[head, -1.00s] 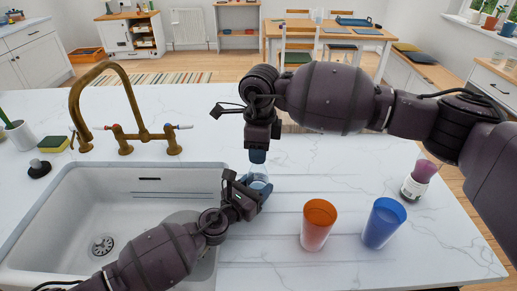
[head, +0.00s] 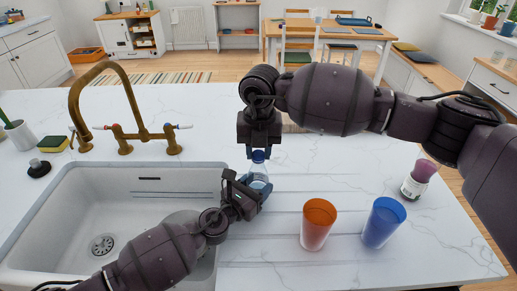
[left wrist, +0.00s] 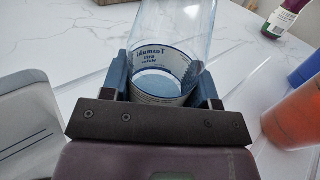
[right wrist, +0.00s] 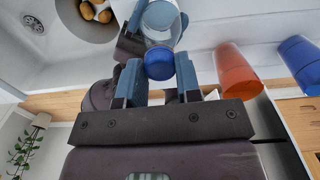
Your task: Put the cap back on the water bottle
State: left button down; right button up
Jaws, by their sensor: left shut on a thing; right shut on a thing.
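The clear water bottle (head: 258,172) stands upright on the counter just right of the sink. My left gripper (head: 250,193) is shut around its lower part; the left wrist view shows the clear body and printed label (left wrist: 165,72) between the fingers. My right gripper (head: 259,150) points down above the bottle, shut on the blue cap (right wrist: 158,64). The cap is at the bottle's mouth, in line with the neck; whether it is seated or threaded cannot be told.
An orange cup (head: 318,224) and a blue cup (head: 383,222) stand right of the bottle. The white sink (head: 60,215) and brass tap (head: 125,100) are left.

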pick_arm(q)
jog(key=shift+f, duration=0.1)
pick_arm(e)
jog(key=shift+m, duration=0.8)
jog(key=o, duration=1.1)
notch_tip(320, 180, up, 12)
jog(key=shift+s+d, duration=0.15)
pick_arm(q)
jog(key=shift+c, duration=1.5)
grip_release()
jog(key=v, duration=1)
jog(key=shift+s+a, duration=0.25)
jog(key=shift+a, duration=0.1)
pick_arm(e)
jog(key=shift+f, duration=0.2)
